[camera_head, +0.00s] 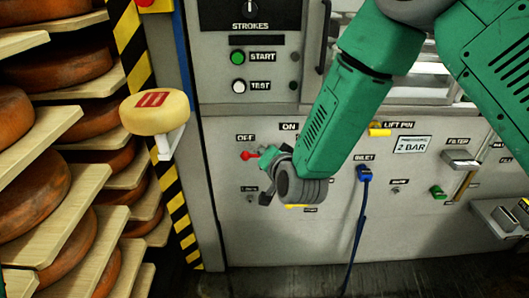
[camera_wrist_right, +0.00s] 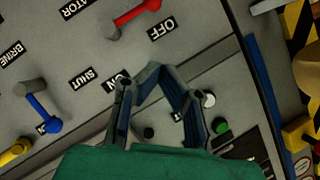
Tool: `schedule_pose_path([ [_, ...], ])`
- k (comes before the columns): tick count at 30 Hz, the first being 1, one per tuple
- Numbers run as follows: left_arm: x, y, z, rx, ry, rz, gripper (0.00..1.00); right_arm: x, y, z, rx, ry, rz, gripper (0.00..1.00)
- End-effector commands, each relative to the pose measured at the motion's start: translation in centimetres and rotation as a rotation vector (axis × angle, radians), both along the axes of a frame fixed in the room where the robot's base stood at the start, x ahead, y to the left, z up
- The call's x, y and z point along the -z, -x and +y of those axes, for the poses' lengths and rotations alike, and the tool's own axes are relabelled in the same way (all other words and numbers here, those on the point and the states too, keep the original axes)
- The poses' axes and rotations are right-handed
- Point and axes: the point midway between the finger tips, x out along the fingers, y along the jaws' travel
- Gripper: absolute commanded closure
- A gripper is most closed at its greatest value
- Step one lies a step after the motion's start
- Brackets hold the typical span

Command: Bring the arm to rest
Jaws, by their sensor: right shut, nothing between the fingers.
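My right arm (camera_head: 345,110), green, comes in from the upper right of the head view and reaches down in front of the grey machine panel (camera_head: 300,240). Its gripper (camera_head: 264,175) is before the panel, close to a red handle (camera_head: 248,156) near the OFF and ON labels. In the head view I cannot tell whether they touch. In the right wrist view the gripper (camera_wrist_right: 168,73) is shut and empty, and the red handle (camera_wrist_right: 135,18) lies apart from its fingertips. My left gripper is not in view.
Shelves with orange cheese wheels (camera_head: 40,190) stand at the left. A pale cheese wheel (camera_head: 155,112) with a red mark sits on a bracket by the striped post (camera_head: 140,60).

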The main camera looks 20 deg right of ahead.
Motion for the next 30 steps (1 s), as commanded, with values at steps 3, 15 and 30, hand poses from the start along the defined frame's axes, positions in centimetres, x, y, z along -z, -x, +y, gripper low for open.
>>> schedule_pose_path([
  [3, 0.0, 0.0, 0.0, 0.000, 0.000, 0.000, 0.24, 0.0, 0.0, 0.0, 0.001, 0.000, -0.001, 1.00],
  [15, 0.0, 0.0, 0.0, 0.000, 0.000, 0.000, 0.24, 11.4, 9.3, -2.5, -0.146, 0.213, 0.320, 1.00],
  [30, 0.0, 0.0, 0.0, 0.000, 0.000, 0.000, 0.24, 23.7, 37.5, -9.9, -0.622, 0.542, 1.036, 1.00],
])
